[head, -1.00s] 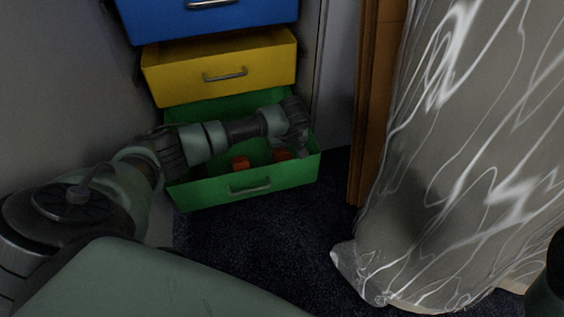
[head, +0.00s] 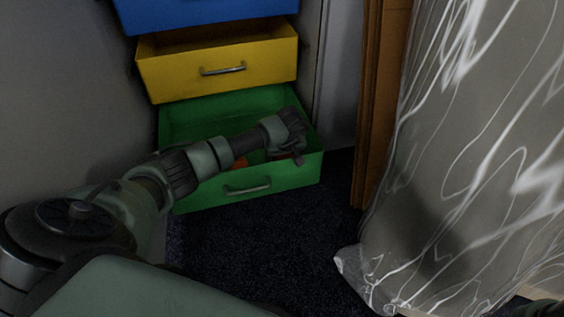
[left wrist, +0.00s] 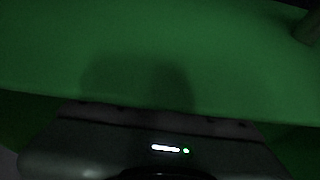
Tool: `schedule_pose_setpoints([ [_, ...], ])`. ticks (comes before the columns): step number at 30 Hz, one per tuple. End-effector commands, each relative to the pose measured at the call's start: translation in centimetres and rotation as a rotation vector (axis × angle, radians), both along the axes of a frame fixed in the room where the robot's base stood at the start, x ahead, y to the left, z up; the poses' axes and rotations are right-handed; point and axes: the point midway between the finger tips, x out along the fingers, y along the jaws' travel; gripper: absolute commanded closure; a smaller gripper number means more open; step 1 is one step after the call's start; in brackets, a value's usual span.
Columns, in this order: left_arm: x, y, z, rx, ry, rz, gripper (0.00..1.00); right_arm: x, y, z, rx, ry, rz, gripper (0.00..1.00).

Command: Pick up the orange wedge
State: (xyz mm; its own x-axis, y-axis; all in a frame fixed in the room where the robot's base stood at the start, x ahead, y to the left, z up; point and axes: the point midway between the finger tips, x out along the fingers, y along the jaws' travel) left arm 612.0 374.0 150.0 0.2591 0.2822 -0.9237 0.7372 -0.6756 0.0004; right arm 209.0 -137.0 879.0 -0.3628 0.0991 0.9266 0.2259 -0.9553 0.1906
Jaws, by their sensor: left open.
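The open green drawer (head: 205,197) is the lowest of the stack. In the head view, a small orange-red piece (head: 241,162) shows inside it, mostly hidden behind my left arm; I cannot tell whether it is the orange wedge. My left gripper (head: 294,158) is over the right part of the drawer, to the right of that piece, with its fingers open and pointing down. Something reddish shows dimly by the fingers, mostly hidden. The left wrist view shows mainly dark green drawer surface (left wrist: 200,50) and no orange piece.
A yellow drawer (head: 180,78) stands partly open above the green one, with a blue drawer (head: 200,12) above it. Dark carpet (head: 270,235) in front is clear.

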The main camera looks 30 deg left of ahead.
Motion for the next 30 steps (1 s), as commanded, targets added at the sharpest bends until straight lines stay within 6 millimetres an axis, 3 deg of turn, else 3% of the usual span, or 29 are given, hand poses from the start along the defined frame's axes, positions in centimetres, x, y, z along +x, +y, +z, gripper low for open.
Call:
schedule_pose_setpoints([
  [2,0.0,0.0,0.0,0.000,0.000,0.000,0.27,0.0,0.0,0.0,0.000,0.000,0.000,0.64],
  [9,0.0,0.0,0.0,0.000,0.000,0.000,0.94,0.0,0.0,0.0,-0.001,-0.001,0.000,0.64],
  [10,0.0,0.0,0.0,-0.001,0.001,0.000,1.00,0.0,0.0,0.0,-0.001,-0.001,0.000,0.64],
  [22,0.1,0.0,1.0,0.001,-0.002,0.000,1.00,0.0,0.0,0.6,-0.001,-0.001,0.000,0.64],
  [28,0.1,0.1,4.1,0.001,-0.003,0.001,1.00,-0.1,0.0,2.7,0.001,-0.003,0.001,0.64],
  [30,0.1,0.1,5.7,0.001,-0.004,0.000,1.00,1.6,-0.1,2.4,0.003,0.042,0.001,0.64],
])
